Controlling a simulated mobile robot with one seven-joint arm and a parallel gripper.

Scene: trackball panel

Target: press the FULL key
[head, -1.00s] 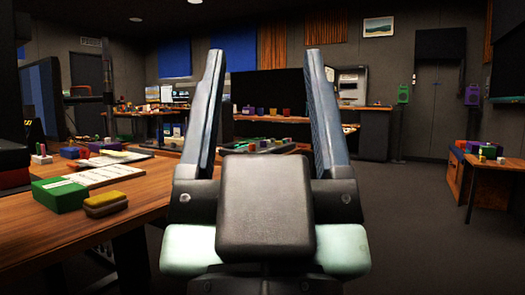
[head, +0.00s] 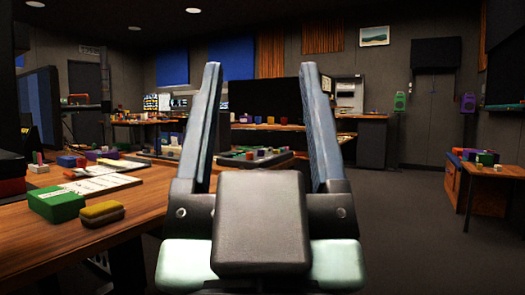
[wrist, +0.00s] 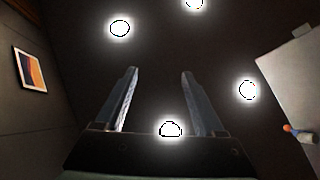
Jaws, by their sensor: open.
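My gripper (head: 263,80) stands upright in the middle of the head view, its two long fingers wide apart with nothing between them. In the wrist view my gripper (wrist: 157,75) points up at the dark ceiling and its lights. I cannot make out a FULL key or a trackball panel in either view.
A wooden desk (head: 90,232) at left holds a green box (head: 57,204), a yellow box (head: 102,213) and white sheets (head: 100,184). A small wooden table (head: 490,171) with coloured items stands at right. Dark floor (head: 410,225) between them is open.

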